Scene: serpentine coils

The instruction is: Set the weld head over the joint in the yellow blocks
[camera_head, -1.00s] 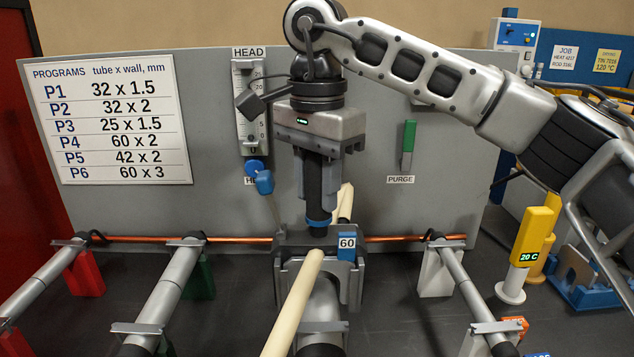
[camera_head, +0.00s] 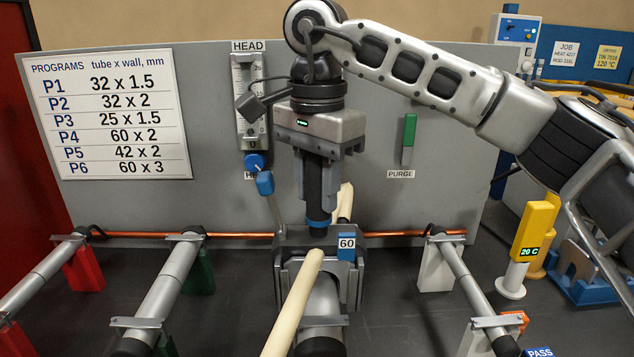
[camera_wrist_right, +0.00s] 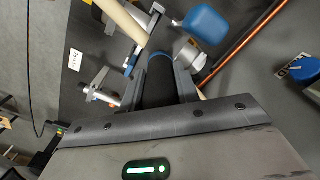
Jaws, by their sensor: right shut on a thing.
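My right gripper (camera_head: 320,195) points straight down and is shut on the black handle with a blue ring at the top of the grey weld head (camera_head: 290,258). The head carries a blue and white "60" tag (camera_head: 347,248) and stands at the middle grey tube (camera_head: 322,297). I cannot tell whether it touches the tube. In the right wrist view the fingers (camera_wrist_right: 168,75) flank the dark handle. I cannot make out yellow blocks under the middle tube; the head and a cream rod (camera_head: 295,305) cover that area. My left gripper is out of view.
Tubes rest on red (camera_head: 86,270), green (camera_head: 200,275) and white blocks (camera_head: 436,270). A copper pipe (camera_head: 400,234) runs behind the head. A yellow "20 C" meter (camera_head: 533,230) stands at right. A grey panel (camera_head: 420,120) closes the back.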

